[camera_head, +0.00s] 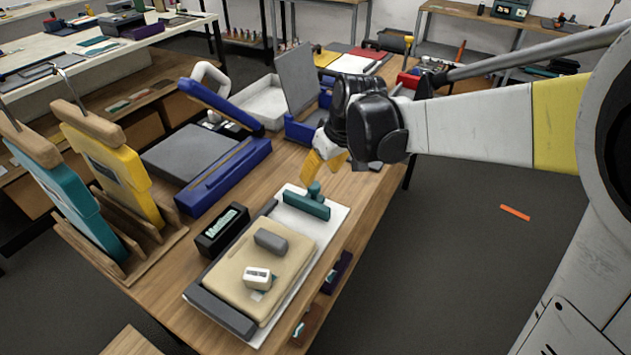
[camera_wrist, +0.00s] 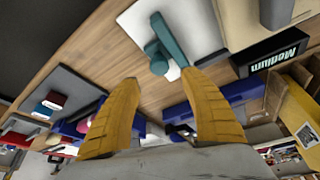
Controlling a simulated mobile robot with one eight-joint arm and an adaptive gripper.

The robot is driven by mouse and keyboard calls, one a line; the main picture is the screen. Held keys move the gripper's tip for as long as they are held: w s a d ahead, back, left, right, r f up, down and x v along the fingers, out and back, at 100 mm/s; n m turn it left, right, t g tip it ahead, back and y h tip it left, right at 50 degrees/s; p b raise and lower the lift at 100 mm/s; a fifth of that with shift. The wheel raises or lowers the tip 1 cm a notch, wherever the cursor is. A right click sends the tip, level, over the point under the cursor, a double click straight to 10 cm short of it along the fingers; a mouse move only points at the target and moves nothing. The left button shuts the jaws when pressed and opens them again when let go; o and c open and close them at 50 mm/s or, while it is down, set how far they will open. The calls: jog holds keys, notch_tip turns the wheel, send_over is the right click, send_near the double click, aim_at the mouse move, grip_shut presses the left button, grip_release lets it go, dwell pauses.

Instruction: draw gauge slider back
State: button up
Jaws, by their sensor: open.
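A teal bar with a round upright knob (camera_head: 308,204) sits on the far end of a white board (camera_head: 338,214); it looks like the gauge slider, though no label confirms this. In the wrist view the teal bar (camera_wrist: 175,38) lies just beyond my fingertips, with its knob roughly in line with the gap between them. My gripper (camera_head: 324,170) has yellow fingers, spread apart and empty. It hangs just behind and above the knob, apparently not touching it. It also shows in the wrist view (camera_wrist: 160,80).
A beige pad (camera_head: 245,285) with a grey block and a small white block covers the board's near part. A black "Medium" box (camera_head: 222,230) stands left. A blue-framed grey device (camera_head: 225,178) and an open-lidded blue unit (camera_head: 300,80) are close behind. The table's right edge is near.

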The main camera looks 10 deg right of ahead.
jog(key=v, duration=0.5)
jog(key=shift+f, duration=0.1)
jog(key=s+d+m+t+h, duration=0.1)
jog(key=s+d+m, duration=0.2)
jog(key=s, duration=0.7)
jog(key=s+d+m+t+h, duration=0.1)
jog(key=s+d, duration=0.4)
jog(key=s, duration=0.5)
jog(key=shift+d+f+m+t, duration=0.2)
jog(key=shift+f+m+t, duration=0.3)
jog(key=shift+m, duration=0.5)
jog(key=shift+r, duration=0.1)
